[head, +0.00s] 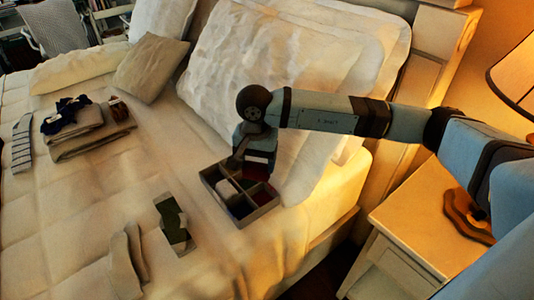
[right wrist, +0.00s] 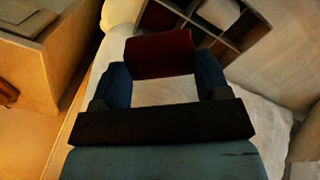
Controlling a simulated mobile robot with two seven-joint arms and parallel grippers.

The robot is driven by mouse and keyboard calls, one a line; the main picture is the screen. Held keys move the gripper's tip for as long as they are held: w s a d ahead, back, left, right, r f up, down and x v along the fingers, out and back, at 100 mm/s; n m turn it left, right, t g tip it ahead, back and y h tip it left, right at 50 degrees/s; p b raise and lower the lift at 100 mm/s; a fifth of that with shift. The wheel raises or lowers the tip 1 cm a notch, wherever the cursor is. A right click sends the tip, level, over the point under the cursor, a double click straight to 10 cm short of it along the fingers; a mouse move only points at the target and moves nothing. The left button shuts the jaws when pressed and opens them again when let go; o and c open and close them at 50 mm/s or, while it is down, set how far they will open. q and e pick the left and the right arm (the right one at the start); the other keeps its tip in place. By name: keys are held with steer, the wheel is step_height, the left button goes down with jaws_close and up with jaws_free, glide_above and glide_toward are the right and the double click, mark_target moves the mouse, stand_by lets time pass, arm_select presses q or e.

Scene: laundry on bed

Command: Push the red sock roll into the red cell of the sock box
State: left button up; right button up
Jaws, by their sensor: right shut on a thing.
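The sock box (head: 275,208), a grey divided tray, lies on the bed beside the big pillow. Its right cell shows dark red, and a pale roll (head: 226,189) sits in a left cell. My right gripper (head: 257,160) is over the back right of the box, pointing down. It is shut on the red sock roll (right wrist: 158,53), whose red also shows below the gripper in the head view (head: 256,172). In the right wrist view the roll spans between both fingertips, with the box's dividers (right wrist: 187,12) beyond. I cannot tell whether the roll touches the box. My left gripper is out of view.
A grey card with a dark green item (head: 171,222) and a grey sock (head: 124,266) lie left of the box. Folded clothes (head: 90,132) and a striped sock (head: 22,143) lie farther left. Pillows (head: 290,70) stand behind; a nightstand (head: 420,235) is at right.

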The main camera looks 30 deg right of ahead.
mark_target(260, 164)
steer(key=f+m, duration=0.1)
steer(key=m, duration=0.1)
steer(key=w+d+m+p, duration=0.1)
steer(key=m, duration=0.1)
steer(key=f+m+p, duration=0.1)
steer(key=shift+w+d+f+m, duration=0.15)
steer(key=shift+d+f+m, duration=0.2)
steer(key=shift+m, duration=0.05)
steer(key=shift+w+d+f+m+p, duration=0.1)
steer(key=shift+d+f+m+p, duration=0.2)
steer(key=shift+f+m+p, duration=0.4)
steer(key=shift+f+m, duration=0.1)
steer(key=shift+m, duration=0.2)
arm_select(q)
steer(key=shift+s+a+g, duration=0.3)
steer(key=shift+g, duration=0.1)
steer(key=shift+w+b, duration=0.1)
steer(key=shift+b, duration=0.4)
arm_select(e)
steer(key=shift+f, duration=0.2)
steer(key=shift+f+b, duration=0.45)
steer(key=shift+f, duration=0.1)
arm_select(q)
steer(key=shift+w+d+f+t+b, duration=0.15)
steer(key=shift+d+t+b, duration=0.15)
steer(key=shift+b, duration=0.7)
arm_select(e)
step_height(260, 164, down, 3)
steer(key=shift+r, duration=0.15)
